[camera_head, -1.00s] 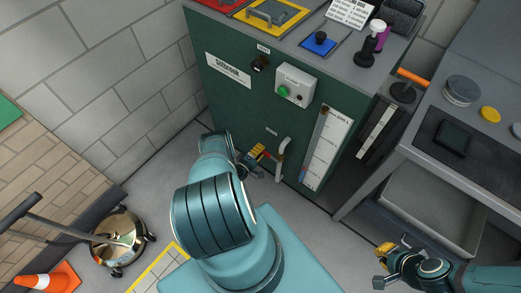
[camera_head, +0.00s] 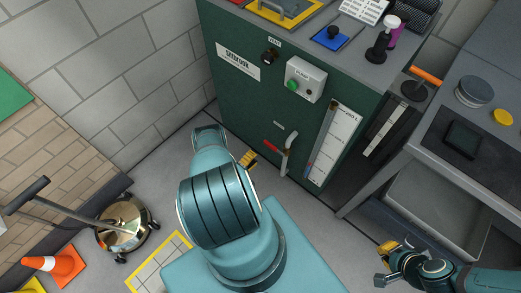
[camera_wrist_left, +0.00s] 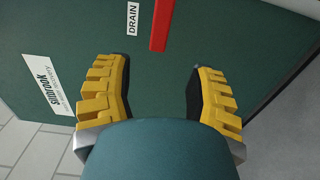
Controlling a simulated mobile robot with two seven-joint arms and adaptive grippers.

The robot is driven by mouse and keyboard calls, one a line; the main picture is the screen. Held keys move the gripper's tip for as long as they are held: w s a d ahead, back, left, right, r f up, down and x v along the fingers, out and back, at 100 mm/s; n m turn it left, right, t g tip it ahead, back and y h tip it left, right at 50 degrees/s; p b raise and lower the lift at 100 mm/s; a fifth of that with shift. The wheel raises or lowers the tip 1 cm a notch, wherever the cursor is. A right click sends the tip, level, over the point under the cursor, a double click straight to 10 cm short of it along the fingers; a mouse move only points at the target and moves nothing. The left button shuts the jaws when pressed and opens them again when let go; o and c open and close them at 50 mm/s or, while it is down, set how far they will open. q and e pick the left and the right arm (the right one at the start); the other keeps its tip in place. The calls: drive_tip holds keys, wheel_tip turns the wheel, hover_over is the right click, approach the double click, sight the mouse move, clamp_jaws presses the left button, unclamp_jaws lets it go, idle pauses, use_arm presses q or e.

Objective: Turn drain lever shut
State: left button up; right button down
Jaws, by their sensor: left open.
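The drain lever (camera_head: 271,146) is a red handle low on the front of the green cabinet, beside a grey pipe (camera_head: 287,155). In the left wrist view the red lever (camera_wrist_left: 161,24) stands beyond the fingertips at the top, beside the DRAIN label (camera_wrist_left: 132,17). My left gripper (camera_head: 248,160) is just left of the lever, partly hidden behind my own arm. In the wrist view its yellow fingers (camera_wrist_left: 160,75) are spread wide with nothing between them, apart from the lever. My right gripper (camera_head: 384,263) is far to the lower right, away from the lever; its finger gap is unclear.
The green cabinet (camera_head: 235,100) carries a pump box (camera_head: 305,80) and a white level gauge (camera_head: 331,145). A grey bench (camera_head: 440,150) with a tray underneath stands at the right.

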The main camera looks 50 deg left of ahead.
use_arm(q)
drive_tip(key=shift+v, duration=1.3)
